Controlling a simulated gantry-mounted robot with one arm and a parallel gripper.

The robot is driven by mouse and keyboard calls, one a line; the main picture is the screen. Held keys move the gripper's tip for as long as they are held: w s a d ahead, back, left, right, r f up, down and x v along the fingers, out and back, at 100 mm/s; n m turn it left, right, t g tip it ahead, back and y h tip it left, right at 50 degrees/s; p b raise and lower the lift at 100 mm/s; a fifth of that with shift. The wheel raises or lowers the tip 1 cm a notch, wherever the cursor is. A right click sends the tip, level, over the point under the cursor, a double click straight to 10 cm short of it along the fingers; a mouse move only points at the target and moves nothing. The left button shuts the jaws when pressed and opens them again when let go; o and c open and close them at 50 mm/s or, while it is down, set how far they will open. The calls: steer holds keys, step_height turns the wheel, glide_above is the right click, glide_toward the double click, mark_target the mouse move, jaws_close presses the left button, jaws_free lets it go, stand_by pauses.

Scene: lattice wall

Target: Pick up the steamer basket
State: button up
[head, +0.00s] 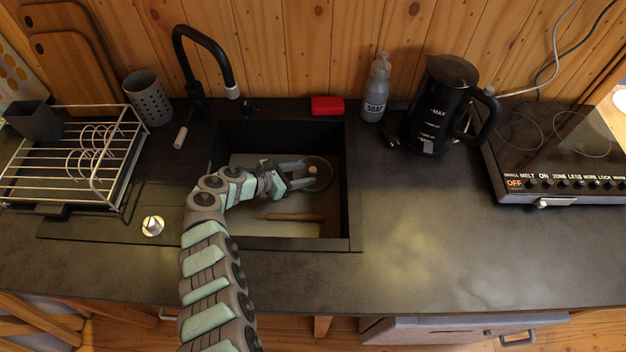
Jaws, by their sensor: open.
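A dark round object with a pale central knob, apparently the steamer basket (324,176), lies in the right part of the sink (230,243). Its details are hard to make out against the dark sink. My gripper (309,173) reaches into the sink from the left. Its two fingers are spread apart, one on the upper and one on the lower side of the knob. They overlap the round object's left part in the picture. I cannot tell whether they touch it.
A brown stick-like utensil (289,217) lies in the sink below my gripper. The black faucet (208,45) stands behind. A red sponge (327,106), soap bottle (376,88) and black kettle (440,105) stand along the back.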

mark_target(313, 169)
steer(key=b+x, duration=0.2)
steer(key=x, duration=0.1)
steer(key=b+x, duration=0.1)
steer(key=shift+w+f+b, duration=0.3)
steer(key=shift+w+b, duration=0.05)
steer(key=shift+w, duration=0.05)
steer(key=shift+w+d, duration=0.15)
steer(key=shift+w, duration=0.05)
jaws_close()
